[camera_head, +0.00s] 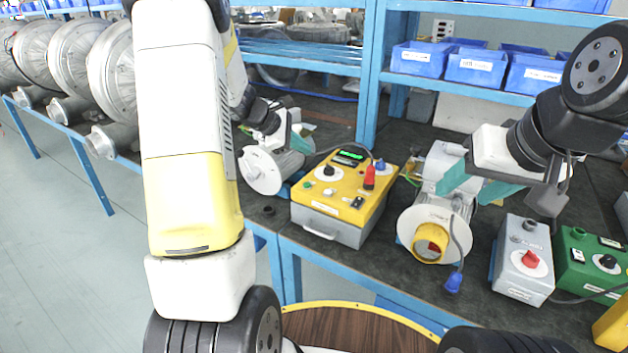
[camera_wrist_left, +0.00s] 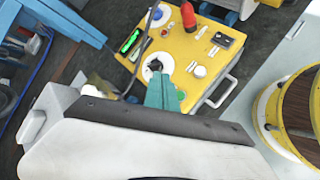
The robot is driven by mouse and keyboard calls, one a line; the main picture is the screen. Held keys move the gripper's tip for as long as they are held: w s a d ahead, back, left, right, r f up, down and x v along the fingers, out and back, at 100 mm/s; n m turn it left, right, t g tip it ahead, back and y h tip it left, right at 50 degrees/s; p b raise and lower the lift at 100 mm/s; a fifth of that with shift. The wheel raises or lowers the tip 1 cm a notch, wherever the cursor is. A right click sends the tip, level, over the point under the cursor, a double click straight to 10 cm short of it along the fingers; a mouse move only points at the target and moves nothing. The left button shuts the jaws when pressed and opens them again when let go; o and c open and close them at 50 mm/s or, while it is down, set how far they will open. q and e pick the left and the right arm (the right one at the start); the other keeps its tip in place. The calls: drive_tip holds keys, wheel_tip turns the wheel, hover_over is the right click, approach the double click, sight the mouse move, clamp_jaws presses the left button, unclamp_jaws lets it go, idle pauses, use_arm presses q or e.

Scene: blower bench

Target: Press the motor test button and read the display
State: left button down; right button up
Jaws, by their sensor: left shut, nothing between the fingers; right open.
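The yellow-topped test box (camera_head: 346,200) stands on the bench, with a lit green display (camera_head: 350,155), a black knob on a white dial (camera_head: 328,171) and a green button (camera_head: 307,185) at its left corner. My left gripper (camera_head: 300,143) is shut and empty, just left of and behind the box. In the left wrist view its teal fingertips (camera_wrist_left: 160,82) lie across the box top, between the knob (camera_wrist_left: 155,65) and the partly hidden green button (camera_wrist_left: 181,96). Contact cannot be told. The display (camera_wrist_left: 130,41) is too small to read. My right gripper (camera_head: 474,188) is open over a blower (camera_head: 412,222).
A red plug (camera_head: 369,177) stands in the box top, with a cable. A grey box with a red knob (camera_head: 523,268) and a green box (camera_head: 588,272) are at right. Another blower (camera_head: 260,172) sits left of the test box. Blue bins (camera_head: 475,68) fill the shelf behind.

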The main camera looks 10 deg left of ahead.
sight(304, 185)
idle(0.3)
use_arm(q)
drive_tip(key=shift+f, duration=4.4)
drive_tip(key=shift+f, duration=0.15)
drive_tip(key=shift+f, duration=0.25)
drive_tip(key=shift+f, duration=0.4)
drive_tip(key=shift+r, duration=0.85)
